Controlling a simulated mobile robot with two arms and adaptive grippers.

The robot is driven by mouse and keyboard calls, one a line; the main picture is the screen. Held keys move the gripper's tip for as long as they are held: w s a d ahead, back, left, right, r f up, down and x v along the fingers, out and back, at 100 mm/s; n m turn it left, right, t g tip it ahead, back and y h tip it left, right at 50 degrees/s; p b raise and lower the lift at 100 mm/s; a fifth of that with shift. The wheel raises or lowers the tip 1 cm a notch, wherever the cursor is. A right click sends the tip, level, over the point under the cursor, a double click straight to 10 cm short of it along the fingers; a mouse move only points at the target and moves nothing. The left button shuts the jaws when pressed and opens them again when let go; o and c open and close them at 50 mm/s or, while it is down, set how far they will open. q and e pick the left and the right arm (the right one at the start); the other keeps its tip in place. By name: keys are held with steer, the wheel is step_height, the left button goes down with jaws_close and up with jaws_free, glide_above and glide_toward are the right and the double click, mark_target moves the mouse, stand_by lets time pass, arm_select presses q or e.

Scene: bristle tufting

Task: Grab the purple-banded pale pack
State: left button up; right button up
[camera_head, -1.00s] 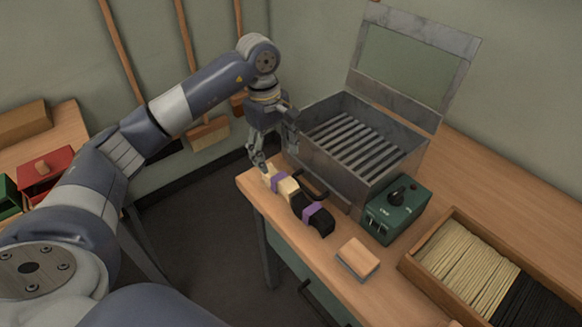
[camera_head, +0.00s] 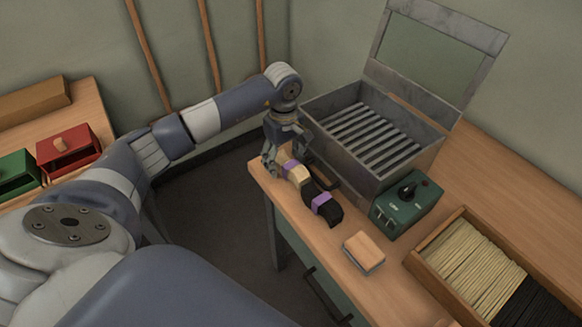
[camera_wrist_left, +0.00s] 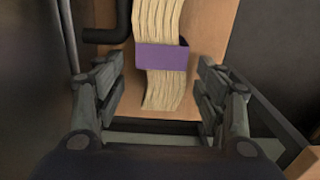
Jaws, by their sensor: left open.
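The pale pack (camera_head: 299,174) with a purple band lies on the workbench near its left end, in front of the metal box. In the left wrist view the pale pack (camera_wrist_left: 160,92) runs between the two fingers, with its purple band (camera_wrist_left: 161,57) across it. My left gripper (camera_head: 283,163) is down at the pack's far end. In the left wrist view my left gripper (camera_wrist_left: 158,98) is open, one finger on each side of the pack, with gaps on both sides. My right gripper is in neither view.
A black pack (camera_head: 323,205) with a purple band lies just in front of the pale one. The open metal box (camera_head: 345,165) stands close behind, with a dark handle. A green control box (camera_head: 404,203), a small block (camera_head: 364,250) and a bristle tray (camera_head: 432,268) are to the right.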

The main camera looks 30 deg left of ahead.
arm_select(q)
steer(key=shift+f, duration=0.15)
steer(key=c, duration=1.2)
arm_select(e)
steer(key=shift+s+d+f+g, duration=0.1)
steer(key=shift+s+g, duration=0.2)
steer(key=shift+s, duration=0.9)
